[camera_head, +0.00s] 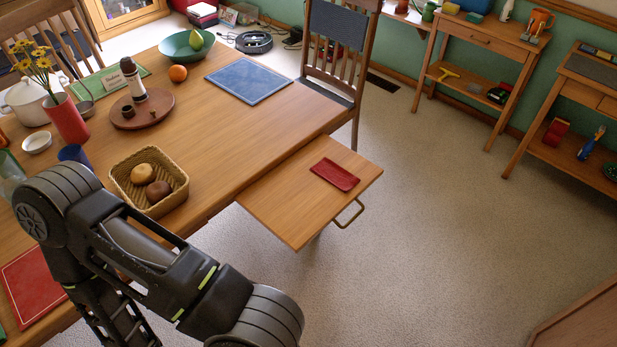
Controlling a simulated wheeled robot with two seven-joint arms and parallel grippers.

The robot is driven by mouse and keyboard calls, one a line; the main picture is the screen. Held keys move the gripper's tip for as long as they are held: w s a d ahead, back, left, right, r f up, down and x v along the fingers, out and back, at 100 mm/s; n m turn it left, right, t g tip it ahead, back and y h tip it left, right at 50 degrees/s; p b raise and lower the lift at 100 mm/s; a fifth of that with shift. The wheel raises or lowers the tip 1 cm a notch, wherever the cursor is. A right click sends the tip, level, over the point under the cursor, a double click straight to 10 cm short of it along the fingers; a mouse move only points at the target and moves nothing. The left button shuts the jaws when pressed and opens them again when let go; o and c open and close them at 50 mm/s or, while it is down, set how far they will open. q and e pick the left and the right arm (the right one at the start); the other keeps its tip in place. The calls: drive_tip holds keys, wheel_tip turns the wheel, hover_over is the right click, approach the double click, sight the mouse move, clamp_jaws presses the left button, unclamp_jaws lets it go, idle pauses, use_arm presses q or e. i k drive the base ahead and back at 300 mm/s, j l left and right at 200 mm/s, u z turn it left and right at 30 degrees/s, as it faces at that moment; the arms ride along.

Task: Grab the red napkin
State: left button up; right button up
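A small dark red rectangular piece (335,174), which looks like the red napkin, lies flat on a wooden pull-out leaf (290,205) at the right side of the table. Its edges look slightly raised, so I cannot be sure that it is cloth. Nothing touches it from above. One of my dark arms fills the lower left, bent over the table's near end, well left of the red piece. Neither gripper's fingertips show in the head view.
The table (225,130) carries a bread basket (150,205), a round brown tray (160,113), a blue placemat (248,81) and a red placemat (32,285). A chair (335,55) stands behind the leaf. The leaf has a metal handle (350,216). Floor (430,220) to its right is clear.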

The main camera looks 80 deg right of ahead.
sight(333, 172)
drive_tip(key=z, duration=0.65)
drive_tip(key=k+l+z, duration=0.1)
drive_tip(key=l+z, duration=0.55)
drive_tip(key=l, duration=0.25)
drive_tip(key=l+z, duration=0.35)
drive_tip(key=l, duration=0.6)
drive_tip(key=i+l+z, duration=0.1)
drive_tip(key=l, duration=0.55)
drive_tip(key=k+j, duration=0.1)
drive_tip(key=j, duration=0.95)
drive_tip(key=k+j, duration=0.15)
drive_tip(key=j, duration=0.4)
drive_tip(key=z, duration=1.95)
drive_tip(key=i, duration=0.15)
